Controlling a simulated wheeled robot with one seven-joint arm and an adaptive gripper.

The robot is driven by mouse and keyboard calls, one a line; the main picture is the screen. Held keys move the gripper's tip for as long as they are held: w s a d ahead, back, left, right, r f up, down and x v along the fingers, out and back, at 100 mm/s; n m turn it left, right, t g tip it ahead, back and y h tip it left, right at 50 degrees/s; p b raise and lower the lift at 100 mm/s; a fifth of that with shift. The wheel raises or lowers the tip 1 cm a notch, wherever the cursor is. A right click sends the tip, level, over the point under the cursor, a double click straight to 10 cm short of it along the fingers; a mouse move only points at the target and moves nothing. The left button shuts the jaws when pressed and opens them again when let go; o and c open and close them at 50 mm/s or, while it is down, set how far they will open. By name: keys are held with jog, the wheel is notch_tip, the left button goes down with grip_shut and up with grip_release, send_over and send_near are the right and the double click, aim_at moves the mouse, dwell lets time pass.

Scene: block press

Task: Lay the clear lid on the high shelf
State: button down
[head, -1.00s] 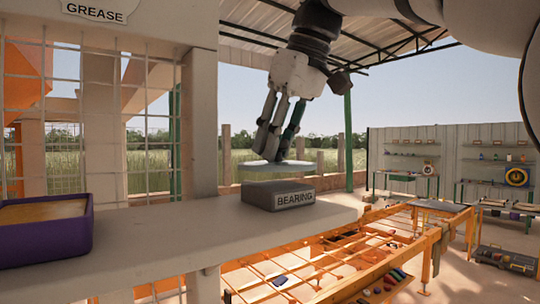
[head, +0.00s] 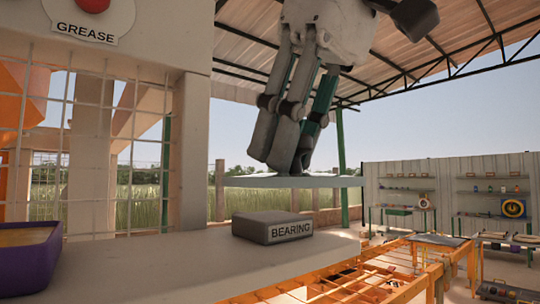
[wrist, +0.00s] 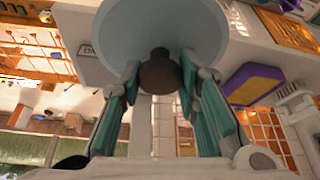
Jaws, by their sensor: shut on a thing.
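My gripper (head: 288,165) is shut on the dark knob (wrist: 159,73) of the lid, with a teal-padded finger on each side of it. The lid (head: 335,181) is a thin, pale, round disc held about level under the fingers. It also shows in the wrist view (wrist: 200,25), slightly see-through at its edge. A long grey shelf (head: 140,262) runs below it. The lid hangs in the air above the shelf, apart from it and from the grey block labelled BEARING (head: 272,227).
A purple tray (head: 28,262) with tan contents stands at the shelf's left end. A post and a GREASE sign (head: 85,32) rise behind. Bare shelf lies between tray and block. An orange frame table (head: 400,270) stands lower, to the right.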

jog(key=s+a+f+n+g+y+b, duration=0.1)
jog(key=s+a+f+n+g+b, duration=0.1)
jog(key=s+a+f+n+b, duration=0.25)
jog(key=w+a, duration=0.3)
jog(key=w+a+p, duration=0.1)
jog(key=w+a, duration=0.2)
jog(key=w, duration=0.1)
jog(key=w+a+p, duration=0.1)
jog(key=w+a, duration=0.2)
jog(key=w, duration=0.1)
jog(key=shift+r, duration=0.25)
jog(key=shift+f, duration=1.8)
jog(key=shift+f, duration=0.1)
jog(key=c, duration=1.2)
grip_release()
jog(key=shift+w, duration=0.1)
